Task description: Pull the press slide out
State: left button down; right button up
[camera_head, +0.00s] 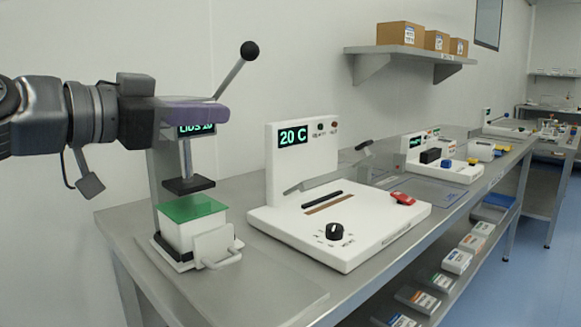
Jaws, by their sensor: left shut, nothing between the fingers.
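The press stands at the left end of the bench, with a purple head (197,112), a "LIDS 20" display and a raised lever (230,78) with a black knob. Its black press plate (188,185) hangs above a white block with a green top (191,207). The press slide (213,245) is at the block's base, with a pale looped handle (224,259) facing front right. My left gripper (145,110) is shut and empty at the left of the press head, well above the handle. Whether it touches the head I cannot tell. My right gripper is not in view.
A white "20 C" unit (292,228) with a black knob and red switch stands right of the press. More devices (445,165) stand farther along the metal bench. A wall shelf (410,50) holds cardboard boxes. Bare bench (262,290) lies in front of the press.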

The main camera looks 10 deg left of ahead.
aim_at(212, 246)
jog(key=k+j, duration=0.8)
jog(key=j, duration=0.1)
